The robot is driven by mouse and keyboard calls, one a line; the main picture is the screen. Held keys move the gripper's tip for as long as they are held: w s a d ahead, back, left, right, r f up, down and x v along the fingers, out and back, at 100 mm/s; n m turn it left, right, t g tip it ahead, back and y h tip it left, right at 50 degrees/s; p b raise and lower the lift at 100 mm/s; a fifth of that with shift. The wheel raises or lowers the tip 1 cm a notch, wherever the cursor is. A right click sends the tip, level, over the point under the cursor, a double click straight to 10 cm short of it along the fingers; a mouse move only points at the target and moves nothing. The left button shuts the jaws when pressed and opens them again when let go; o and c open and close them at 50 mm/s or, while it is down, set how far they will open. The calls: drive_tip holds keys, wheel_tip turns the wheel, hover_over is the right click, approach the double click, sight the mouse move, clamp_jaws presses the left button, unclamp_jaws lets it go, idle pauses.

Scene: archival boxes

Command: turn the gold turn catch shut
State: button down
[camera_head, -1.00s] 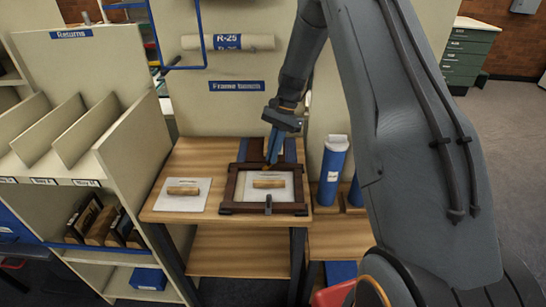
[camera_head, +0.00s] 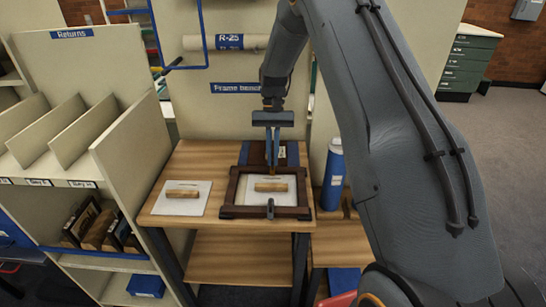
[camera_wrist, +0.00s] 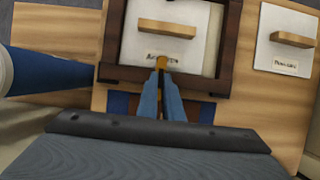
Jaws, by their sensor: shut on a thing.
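A dark brown wooden frame (camera_head: 227,190) lies on the bench with a white panel (camera_head: 254,198) inside it. The panel has a wooden bar handle (camera_head: 271,185); it also shows in the wrist view (camera_wrist: 167,27). The gold turn catch (camera_wrist: 161,61) is at the frame's far rail, by the panel's edge. My gripper (camera_head: 272,166) points down at that rail, its blue fingers shut on the catch. The fingertips (camera_wrist: 161,72) hide part of the catch, so its exact angle is unclear. A dark catch (camera_head: 270,209) sits on the near rail.
A second white panel with a bar handle (camera_head: 182,194) lies left on the bench (camera_head: 188,158). A blue tube (camera_head: 333,176) stands right of the frame. A shelf unit with slots (camera_head: 120,165) is at the left. A back board with a "Frame bench" label (camera_head: 237,87) rises behind.

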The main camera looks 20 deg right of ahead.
idle(0.5)
drive_tip(key=c, duration=1.9)
unclamp_jaws()
